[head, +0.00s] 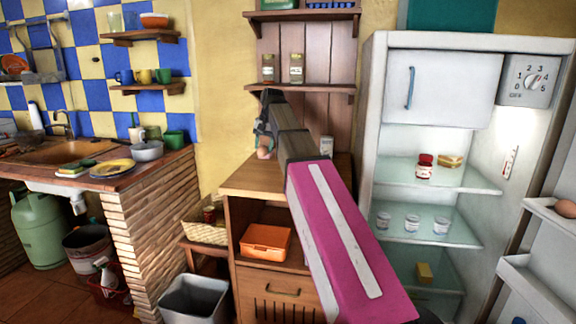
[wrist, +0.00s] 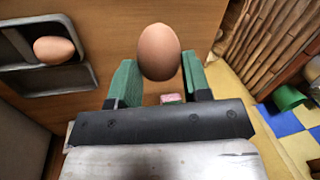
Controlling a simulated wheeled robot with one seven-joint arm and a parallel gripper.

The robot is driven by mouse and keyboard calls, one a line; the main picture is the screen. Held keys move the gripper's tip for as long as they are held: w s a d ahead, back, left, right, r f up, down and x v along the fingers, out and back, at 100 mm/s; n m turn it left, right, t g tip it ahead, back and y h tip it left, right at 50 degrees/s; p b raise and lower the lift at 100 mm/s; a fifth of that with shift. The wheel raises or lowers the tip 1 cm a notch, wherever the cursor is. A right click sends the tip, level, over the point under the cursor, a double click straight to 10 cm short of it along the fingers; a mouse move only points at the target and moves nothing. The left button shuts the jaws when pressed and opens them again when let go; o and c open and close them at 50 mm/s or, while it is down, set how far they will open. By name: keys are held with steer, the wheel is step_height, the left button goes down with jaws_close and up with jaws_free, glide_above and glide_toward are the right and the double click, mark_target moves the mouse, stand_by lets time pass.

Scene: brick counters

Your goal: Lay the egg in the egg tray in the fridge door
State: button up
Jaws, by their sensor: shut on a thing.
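My gripper (wrist: 158,75) is shut on a brown egg (wrist: 159,52), held between its green finger pads in the wrist view. In the head view my gripper (head: 265,130) is over the wooden cabinet, with part of the egg (head: 264,153) showing below it. The fridge (head: 373,140) stands open at the right. Its door (head: 548,258) is at the right edge, with another brown egg (head: 566,208) in its upper tray (head: 546,212). The rest of that tray is cut off by the frame.
In the wrist view, one more egg (wrist: 54,49) lies in a dark compartmented tray (wrist: 55,80) on the wooden surface. The fridge shelves hold jars (head: 412,222) and a red-labelled jar (head: 424,166). A wall shelf (head: 300,88) is above my gripper. A grey bin (head: 194,297) stands on the floor.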

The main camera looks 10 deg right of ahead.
steer(key=w+d+f, duration=0.1)
steer(key=d+f, duration=0.1)
steer(key=d, duration=0.1)
steer(key=w+d+f, duration=0.1)
steer(key=d, duration=0.1)
steer(key=w+d+f, duration=0.1)
steer(key=d+f, duration=0.1)
steer(key=d, duration=0.1)
steer(key=shift+w+d+f, duration=0.2)
steer(key=shift+d+f, duration=0.1)
steer(key=shift+d+x, duration=0.2)
steer(key=shift+x, duration=0.8)
steer(key=shift+d+x, duration=0.2)
steer(key=shift+x, duration=0.75)
steer(key=shift+s+f, duration=0.1)
steer(key=shift+f, duration=0.1)
steer(key=o, duration=0.4)
steer(key=shift+c, duration=0.2)
steer(key=shift+r, duration=0.1)
